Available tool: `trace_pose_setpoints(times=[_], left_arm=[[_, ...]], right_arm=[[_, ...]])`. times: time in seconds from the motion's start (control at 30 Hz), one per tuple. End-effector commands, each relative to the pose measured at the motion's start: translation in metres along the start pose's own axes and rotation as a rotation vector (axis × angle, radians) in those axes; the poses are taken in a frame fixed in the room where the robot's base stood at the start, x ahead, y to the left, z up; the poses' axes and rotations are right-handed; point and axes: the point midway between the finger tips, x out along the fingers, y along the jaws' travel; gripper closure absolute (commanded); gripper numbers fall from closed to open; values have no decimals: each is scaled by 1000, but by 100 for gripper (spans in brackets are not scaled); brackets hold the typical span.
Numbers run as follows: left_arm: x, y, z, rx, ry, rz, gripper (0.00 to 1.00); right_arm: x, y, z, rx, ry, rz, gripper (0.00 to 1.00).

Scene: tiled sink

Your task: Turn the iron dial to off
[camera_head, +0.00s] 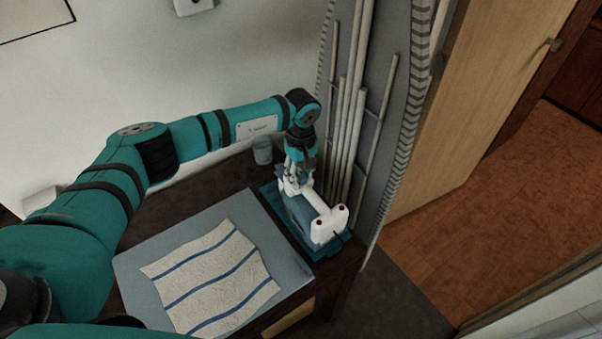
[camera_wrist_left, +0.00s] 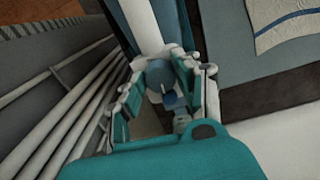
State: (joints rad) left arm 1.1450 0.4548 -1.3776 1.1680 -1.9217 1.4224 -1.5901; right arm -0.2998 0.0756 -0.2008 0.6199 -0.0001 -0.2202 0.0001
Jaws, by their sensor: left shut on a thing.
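A white and blue iron (camera_head: 325,222) rests on a teal base (camera_head: 318,252) at the right end of the dark table. Its white body also shows in the left wrist view (camera_wrist_left: 143,22). The round blue iron dial (camera_wrist_left: 160,75) sits between the fingers of my left gripper (camera_wrist_left: 158,88). In the head view my left gripper (camera_head: 298,172) points down at the far end of the iron and is shut on the dial. The dial's markings and setting cannot be read. My right gripper is not in view.
A grey board (camera_head: 140,270) with a striped cloth (camera_head: 210,278) lies left of the iron. A small cup (camera_head: 262,150) stands behind, near the wall. Upright pale rods (camera_head: 347,130) on a grey panel are close on the iron's right.

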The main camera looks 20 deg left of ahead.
Motion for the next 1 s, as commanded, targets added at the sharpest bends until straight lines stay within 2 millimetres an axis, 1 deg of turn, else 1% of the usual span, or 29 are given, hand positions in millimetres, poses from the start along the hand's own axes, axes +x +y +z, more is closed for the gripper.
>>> trace_pose_setpoints(times=[0.27,0.7,1.0], left_arm=[[2,1,-1,-148,2,3,99],[2,1,-1,-551,1,2,99],[1,1,-1,-775,1,3,99]], right_arm=[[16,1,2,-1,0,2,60],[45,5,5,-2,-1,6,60],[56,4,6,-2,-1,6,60]])
